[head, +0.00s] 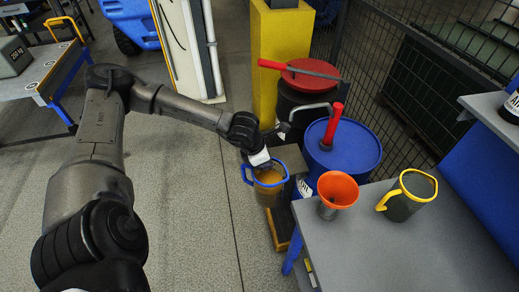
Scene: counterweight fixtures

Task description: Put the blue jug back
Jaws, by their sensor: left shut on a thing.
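The blue jug (268,192) has a blue rim and blue handle, with a brown-orange tint in its body. It is upright, left of the blue drum and beyond the grey table's left edge. My left gripper (262,162) reaches down to the jug's rim on the handle side and is shut on the jug. The fingertips are small, and their exact contact is hard to see. Whether the jug's base touches anything is unclear. My right gripper is not in view.
A blue drum (345,150) with a red-handled pump (333,125) and a red-topped drum (300,85) stand close behind. The grey table (400,255) holds an orange funnel (338,188) and a yellow-rimmed jug (408,203). Open floor (190,220) lies left.

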